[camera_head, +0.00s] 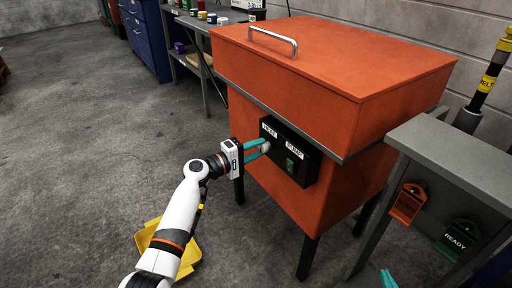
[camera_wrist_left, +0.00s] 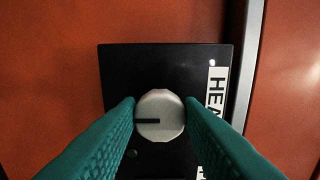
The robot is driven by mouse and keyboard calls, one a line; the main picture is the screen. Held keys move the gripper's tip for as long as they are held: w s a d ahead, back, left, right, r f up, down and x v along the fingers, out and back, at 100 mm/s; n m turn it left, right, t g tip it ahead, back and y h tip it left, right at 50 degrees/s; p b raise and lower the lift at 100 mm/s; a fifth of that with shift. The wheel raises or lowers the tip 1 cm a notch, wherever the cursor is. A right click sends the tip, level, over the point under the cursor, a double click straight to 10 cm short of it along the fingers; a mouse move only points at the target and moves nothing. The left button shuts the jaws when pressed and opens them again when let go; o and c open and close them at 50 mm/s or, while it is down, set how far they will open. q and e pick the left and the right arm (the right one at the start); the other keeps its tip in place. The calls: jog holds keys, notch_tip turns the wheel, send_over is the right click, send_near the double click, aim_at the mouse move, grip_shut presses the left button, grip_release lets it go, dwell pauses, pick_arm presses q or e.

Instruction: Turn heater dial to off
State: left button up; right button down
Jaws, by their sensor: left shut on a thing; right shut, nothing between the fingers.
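The heater dial (camera_wrist_left: 168,104) is a round, pale grey knob on a black control panel (camera_wrist_left: 170,62). Its dark pointer mark points left in the wrist view. In the head view the dial (camera_head: 266,147) sits under the HEAT label. My left gripper (camera_head: 259,149) is shut on the dial, with one teal finger on each side of it in the left wrist view. My right gripper (camera_head: 388,279) shows only as a teal tip at the bottom right edge, away from the panel.
The panel is on an orange lidded tank (camera_head: 330,65) with a metal handle and dark legs. A green PUMP switch (camera_head: 294,162) is beside the dial. A grey table (camera_head: 455,155) with hanging READY tag (camera_head: 456,239) stands right. A yellow bin (camera_head: 185,262) lies below my left arm.

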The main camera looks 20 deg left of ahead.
pick_arm(q)
jog(key=shift+a, duration=0.1)
pick_arm(e)
jog(key=shift+s+f, duration=0.1)
jog(key=shift+f, duration=0.15)
pick_arm(q)
jog(key=o, duration=1)
jog(key=shift+c, duration=0.2)
jog(key=shift+s+a, duration=0.15)
jog(key=shift+s, duration=0.05)
jog(key=p+v, duration=0.1)
jog(key=v, duration=1)
jog(key=shift+s+a+p, duration=0.2)
jog(key=shift+p, duration=0.15)
pick_arm(e)
jog(key=s+d+f+g+h, duration=0.1)
jog(key=s+d+f+g, duration=0.1)
jog(key=s+f+g, duration=0.2)
jog(key=shift+s+f+g, duration=0.35)
jog(key=shift+f+g, duration=0.05)
